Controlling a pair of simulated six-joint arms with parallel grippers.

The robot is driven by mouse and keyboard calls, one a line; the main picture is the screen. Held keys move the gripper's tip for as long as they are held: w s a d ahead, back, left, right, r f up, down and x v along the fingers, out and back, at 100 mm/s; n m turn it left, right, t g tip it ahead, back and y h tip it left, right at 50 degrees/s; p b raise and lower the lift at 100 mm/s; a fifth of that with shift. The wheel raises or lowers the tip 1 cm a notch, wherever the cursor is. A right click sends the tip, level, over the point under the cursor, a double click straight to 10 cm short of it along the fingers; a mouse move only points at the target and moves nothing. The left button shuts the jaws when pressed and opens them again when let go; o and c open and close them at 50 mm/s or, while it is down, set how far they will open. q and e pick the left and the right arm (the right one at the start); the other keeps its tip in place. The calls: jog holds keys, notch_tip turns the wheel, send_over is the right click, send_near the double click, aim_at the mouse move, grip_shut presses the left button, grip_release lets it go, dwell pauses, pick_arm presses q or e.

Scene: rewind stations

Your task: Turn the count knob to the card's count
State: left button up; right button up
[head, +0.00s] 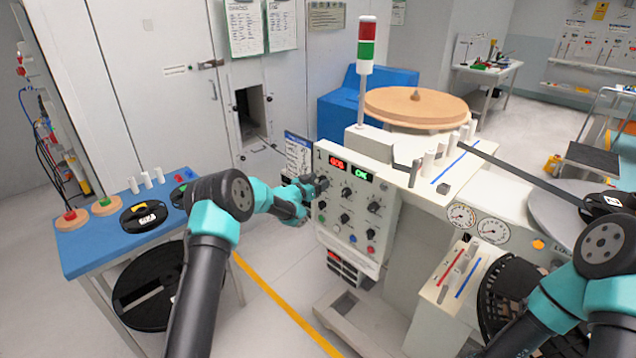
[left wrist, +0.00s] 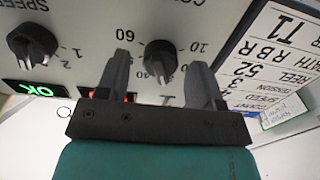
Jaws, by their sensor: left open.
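The count knob (left wrist: 160,60) is black, on the pale control panel (head: 333,236). In the left wrist view, which shows the panel upside down, it sits between the two fingers of my left gripper (left wrist: 165,75). The fingers are open on either side of it, with gaps showing. A scale with 10, 40 and 60 rings the knob. In the head view my left gripper (head: 318,187) is at the panel's upper left and hides this knob. The card (head: 298,155) hangs left of the panel; it also shows in the left wrist view (left wrist: 285,60), its count value unreadable.
Other knobs (head: 346,193) and coloured buttons (head: 352,238) are close by on the panel. A green OK display (head: 362,172) is lit beside a red one (head: 337,163). A blue table (head: 75,245) stands left. My right arm (head: 560,300) is at the lower right; its jaws are unclear.

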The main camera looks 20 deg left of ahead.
pick_arm(q)
jog(key=shift+c, duration=0.2)
jog(key=c, duration=0.9)
jog(key=shift+n, duration=0.4)
jog(key=n, duration=0.4)
jog(key=shift+f+n, duration=0.1)
jog(key=shift+n, duration=1.9)
jog(key=o, duration=0.9)
